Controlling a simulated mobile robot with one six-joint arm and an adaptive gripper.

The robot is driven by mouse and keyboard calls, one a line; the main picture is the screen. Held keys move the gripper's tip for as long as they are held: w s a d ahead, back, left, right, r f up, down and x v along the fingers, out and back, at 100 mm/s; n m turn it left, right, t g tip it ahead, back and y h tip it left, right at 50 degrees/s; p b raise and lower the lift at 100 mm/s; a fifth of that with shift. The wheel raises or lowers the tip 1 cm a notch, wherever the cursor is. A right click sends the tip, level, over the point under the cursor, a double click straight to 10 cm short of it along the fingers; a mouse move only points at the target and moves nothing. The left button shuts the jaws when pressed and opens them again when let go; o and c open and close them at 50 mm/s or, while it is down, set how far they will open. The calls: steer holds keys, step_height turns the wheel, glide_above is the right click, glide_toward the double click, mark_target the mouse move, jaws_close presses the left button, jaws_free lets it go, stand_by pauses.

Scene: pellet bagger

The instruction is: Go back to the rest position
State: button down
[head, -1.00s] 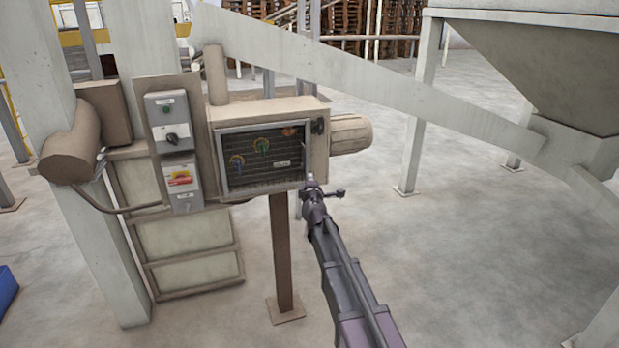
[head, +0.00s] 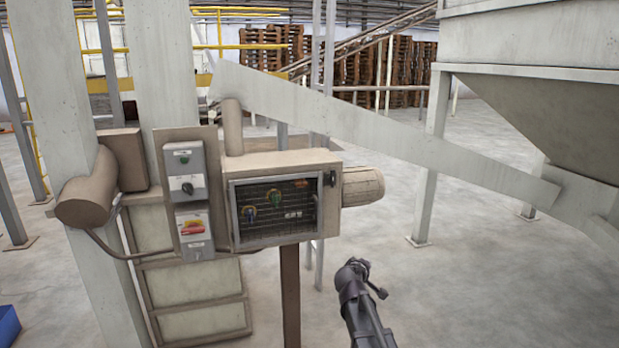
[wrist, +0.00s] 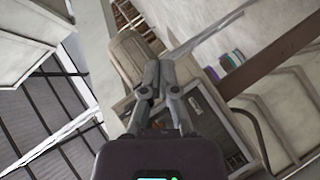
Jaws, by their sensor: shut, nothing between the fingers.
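My gripper (head: 354,268) is in the lower middle of the head view, over bare floor, to the right of and below the beige control box (head: 283,162). It stands apart from the box in the picture. In the wrist view my gripper (wrist: 157,78) has its two fingers together with nothing between them. The beige box (wrist: 198,112) shows behind the fingers there, tilted.
A white sloping beam (head: 390,126) runs above my gripper to a hopper (head: 560,110). Open concrete floor (head: 480,295) lies to the right. A blue object (head: 8,326) is at lower left.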

steer(key=s+d+f+m+g, duration=0.2)
steer(key=s+f+g, duration=0.1)
steer(key=s, duration=0.4)
steer(key=s+d+f+m+g, duration=0.2)
steer(key=s+f+m+g, duration=0.15)
steer(key=s, duration=0.25)
steer(key=s+a+f+m+g+y, duration=0.1)
steer(key=s+a+f+g+y, duration=0.1)
steer(key=s, duration=0.6)
steer(key=s+a+f+m+g+y+p, duration=0.1)
steer(key=s+g+y, duration=0.3)
steer(key=s, duration=0.4)
steer(key=shift+a+f, duration=0.4)
steer(key=shift+a, duration=0.45)
